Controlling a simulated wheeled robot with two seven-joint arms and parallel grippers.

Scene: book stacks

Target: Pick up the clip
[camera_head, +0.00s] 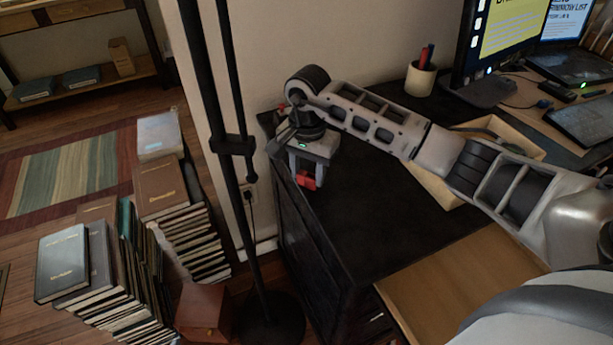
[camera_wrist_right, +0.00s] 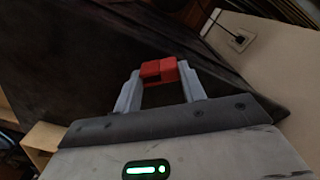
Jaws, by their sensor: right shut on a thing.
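A small red clip (camera_head: 307,181) shows below my right gripper (camera_head: 304,174) at the left end of the black desk. In the right wrist view the red clip (camera_wrist_right: 160,71) sits between the two fingertips of my right gripper (camera_wrist_right: 160,80), which is shut on it. I cannot tell from these views whether the clip still touches the desk top. The left gripper is not in view.
The black desk (camera_head: 385,215) has clear room in its middle. A pen cup (camera_head: 420,79), a monitor (camera_head: 500,40) and a wooden tray (camera_head: 432,186) stand on it. A black pole (camera_head: 229,165) and book stacks (camera_head: 165,190) are left of the desk.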

